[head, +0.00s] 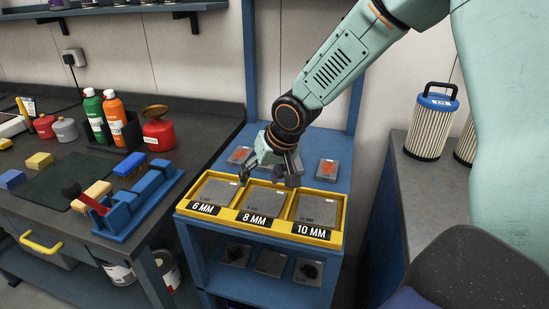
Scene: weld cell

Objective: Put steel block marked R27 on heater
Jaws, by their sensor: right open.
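My right gripper (269,178) is open and empty. It hangs over the back of a yellow tray, above the middle 8 MM compartment. The yellow tray (240,225) has three compartments labelled 6 MM, 8 MM and 10 MM, each holding grey steel pieces: the 6 MM piece (214,191), the 8 MM piece (262,203) and the 10 MM piece (318,208). Marks on the pieces are too small to read, so I cannot tell whether any is R27. I cannot pick out a heater. My left gripper is not in view.
The tray stands on a blue rack (193,262). Orange-marked plates (328,168) lie behind it, more plates (270,262) below. The dark bench (190,125) at left holds bottles (95,115), a red can (159,132) and a blue fixture (140,195). A filter cartridge (431,125) stands at right.

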